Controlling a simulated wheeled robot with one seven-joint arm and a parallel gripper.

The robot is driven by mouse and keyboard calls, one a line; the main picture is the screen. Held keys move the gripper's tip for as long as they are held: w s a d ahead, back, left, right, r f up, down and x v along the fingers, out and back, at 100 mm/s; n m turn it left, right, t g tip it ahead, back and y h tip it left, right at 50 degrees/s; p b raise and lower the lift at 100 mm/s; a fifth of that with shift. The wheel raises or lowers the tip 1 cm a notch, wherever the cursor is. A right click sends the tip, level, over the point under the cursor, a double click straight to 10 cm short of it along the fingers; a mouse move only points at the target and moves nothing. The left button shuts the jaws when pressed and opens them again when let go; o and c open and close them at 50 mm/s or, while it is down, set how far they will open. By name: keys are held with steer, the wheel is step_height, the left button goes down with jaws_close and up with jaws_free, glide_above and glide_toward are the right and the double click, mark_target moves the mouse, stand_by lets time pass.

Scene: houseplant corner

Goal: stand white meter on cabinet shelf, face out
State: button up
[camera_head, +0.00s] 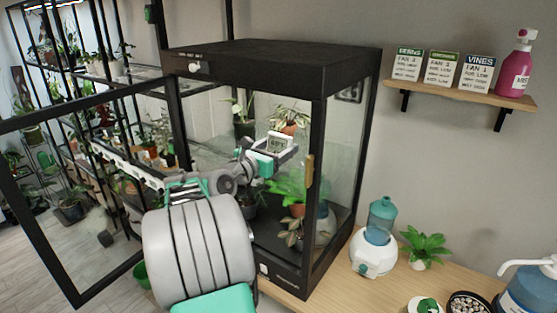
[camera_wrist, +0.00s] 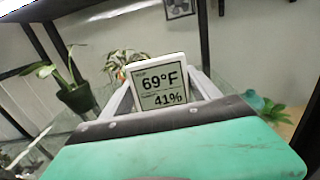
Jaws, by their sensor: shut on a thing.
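The white meter (camera_head: 278,143) is a small square with a grey display. In the wrist view the meter (camera_wrist: 160,82) reads 69°F and 41%, its display facing the camera. My gripper (camera_head: 284,148) is shut on it, with a finger on each side, and holds it at the opening of the black glass cabinet (camera_head: 275,57). The cabinet's framed glass door (camera_head: 75,190) stands open to the left. A glass shelf (camera_wrist: 215,75) shows behind the meter in the wrist view. I cannot tell whether the meter touches the shelf.
Potted plants stand inside the cabinet, one in a dark pot (camera_wrist: 77,98) left of the meter. A plant with reddish leaves (camera_head: 290,118) is just behind it. The cabinet's right frame post (camera_head: 316,190) is close to my gripper. A humidifier (camera_head: 376,250) stands outside, right.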

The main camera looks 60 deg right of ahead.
steer(key=shift+f, duration=1.7)
steer(key=shift+f, duration=0.1)
steer(key=o, duration=1.4)
